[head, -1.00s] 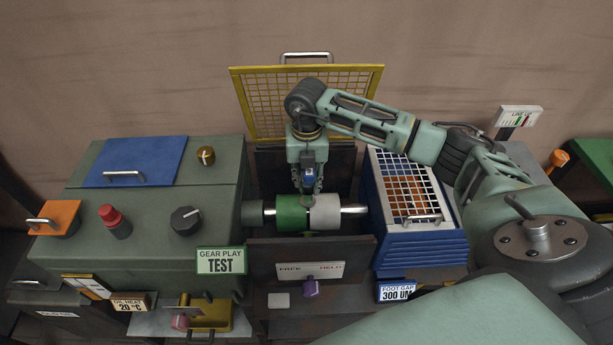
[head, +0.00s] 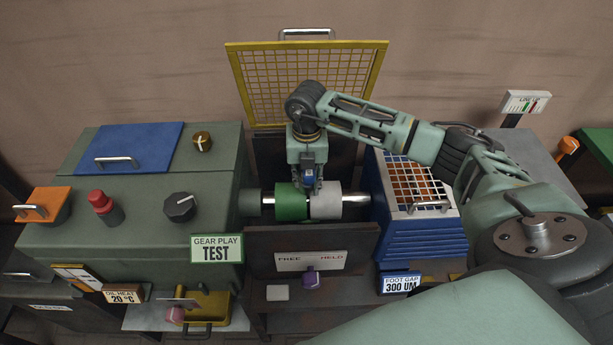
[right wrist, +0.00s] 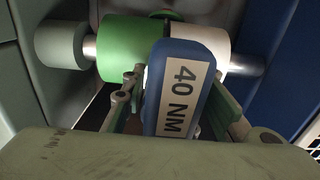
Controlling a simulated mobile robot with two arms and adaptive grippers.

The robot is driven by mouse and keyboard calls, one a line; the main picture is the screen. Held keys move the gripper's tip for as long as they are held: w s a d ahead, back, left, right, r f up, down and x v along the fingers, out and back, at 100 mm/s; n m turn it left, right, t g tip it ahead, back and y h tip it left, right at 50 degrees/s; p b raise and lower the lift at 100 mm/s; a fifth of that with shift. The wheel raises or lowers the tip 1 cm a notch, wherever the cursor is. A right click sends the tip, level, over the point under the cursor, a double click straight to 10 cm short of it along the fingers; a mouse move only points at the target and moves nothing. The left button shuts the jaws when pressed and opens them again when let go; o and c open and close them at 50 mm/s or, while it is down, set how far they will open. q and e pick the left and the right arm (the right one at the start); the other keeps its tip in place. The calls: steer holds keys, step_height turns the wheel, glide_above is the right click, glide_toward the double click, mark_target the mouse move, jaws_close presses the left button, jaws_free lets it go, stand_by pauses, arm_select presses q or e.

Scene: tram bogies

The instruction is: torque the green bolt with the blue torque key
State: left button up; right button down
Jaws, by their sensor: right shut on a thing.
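The blue torque key (right wrist: 180,88), marked 40 NM, is held in my right gripper (head: 307,184). Its jaws are shut on the key, one finger on each side in the right wrist view. The key's lower end reaches the joint between a green drum (head: 291,203) and a pale grey drum (head: 326,203) on a steel shaft. In the right wrist view the key covers part of both drums. I cannot make out the green bolt; a green piece (right wrist: 166,14) shows behind the key's top. Whether the key sits on a bolt is hidden. My left gripper is out of view.
A raised yellow mesh guard (head: 305,85) stands behind the shaft. A green housing (head: 110,235) with knobs is on the left, a blue box with a white grille (head: 420,190) on the right. A dark front panel (head: 310,242) bears a FREE/HELD plate with a purple knob (head: 310,278).

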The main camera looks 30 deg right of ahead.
steer(key=shift+m+p, duration=0.3)
steer(key=shift+m, duration=0.8)
steer(key=shift+r+m, duration=0.1)
steer(key=shift+m, duration=0.3)
steer(key=shift+m+p, duration=0.3)
steer(key=shift+m, duration=0.3)
steer(key=shift+w+m, duration=0.1)
steer(key=shift+m, duration=0.4)
steer(key=shift+r+p, duration=2.4)
steer(key=shift+r, duration=0.6)
